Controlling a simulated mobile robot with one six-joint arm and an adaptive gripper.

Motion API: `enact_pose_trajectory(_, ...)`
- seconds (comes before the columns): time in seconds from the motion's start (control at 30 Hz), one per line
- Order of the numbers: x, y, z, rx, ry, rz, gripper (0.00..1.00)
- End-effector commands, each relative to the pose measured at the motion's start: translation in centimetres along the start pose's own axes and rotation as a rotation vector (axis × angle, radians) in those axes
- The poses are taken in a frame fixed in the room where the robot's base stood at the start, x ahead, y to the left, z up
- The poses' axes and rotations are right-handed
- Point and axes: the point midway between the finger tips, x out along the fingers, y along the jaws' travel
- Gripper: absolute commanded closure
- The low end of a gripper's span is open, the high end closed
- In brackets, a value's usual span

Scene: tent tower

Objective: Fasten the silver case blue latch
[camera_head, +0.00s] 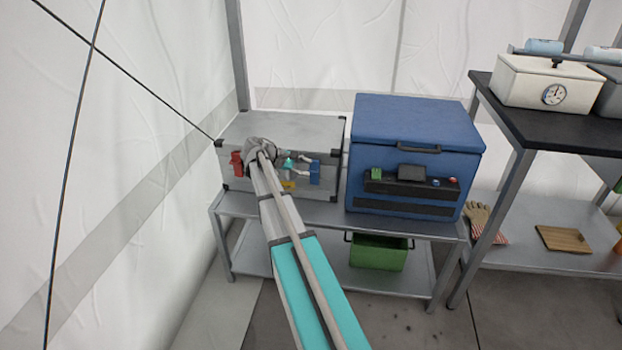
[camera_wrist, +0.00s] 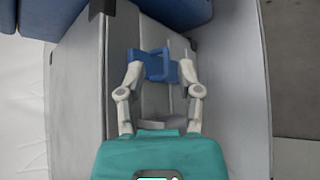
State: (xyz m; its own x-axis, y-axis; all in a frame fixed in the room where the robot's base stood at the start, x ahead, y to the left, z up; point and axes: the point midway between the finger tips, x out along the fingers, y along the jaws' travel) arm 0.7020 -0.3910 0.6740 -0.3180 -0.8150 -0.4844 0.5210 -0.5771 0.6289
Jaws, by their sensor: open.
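The silver case (camera_head: 285,130) stands on the metal shelf with its lid down. The blue latch (camera_head: 314,172) is on the right part of its front face. A red latch (camera_head: 236,164) is on the left part, and a small yellow piece (camera_head: 288,184) lies between them. My gripper (camera_head: 303,166) is at the front of the case, just left of the blue latch. In the wrist view my gripper (camera_wrist: 163,72) is open, with one finger on each side of the blue latch (camera_wrist: 158,66). I cannot tell whether the fingers touch it or how far the latch is turned.
A blue cooler (camera_head: 415,125) stands close to the right of the case on the same shelf (camera_head: 330,213). A green bin (camera_head: 378,252) sits on the lower shelf. A dark table (camera_head: 550,125) with a white scale (camera_head: 540,82) is at the right. The tent wall is behind and left.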

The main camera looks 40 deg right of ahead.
Motion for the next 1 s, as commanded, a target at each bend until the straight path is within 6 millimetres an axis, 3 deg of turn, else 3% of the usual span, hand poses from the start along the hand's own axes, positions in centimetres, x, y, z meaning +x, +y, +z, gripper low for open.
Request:
enact_pose_trajectory(0.27, -0.5, -1.1, -0.1, 0.011, 0.025, -0.013, 0.55)
enact_pose_trajectory(0.47, -2.7, -5.3, -0.3, 0.064, 0.12, -0.076, 0.55)
enact_pose_trajectory(0.57, -4.7, -9.0, -0.4, 0.109, 0.2, -0.14, 0.55)
enact_pose_trajectory(0.77, -10.0, -18.4, 0.0, 0.213, 0.378, -0.337, 0.55)
enact_pose_trajectory(1.0, -16.5, -29.2, 2.2, 0.307, 0.523, -0.626, 0.55)
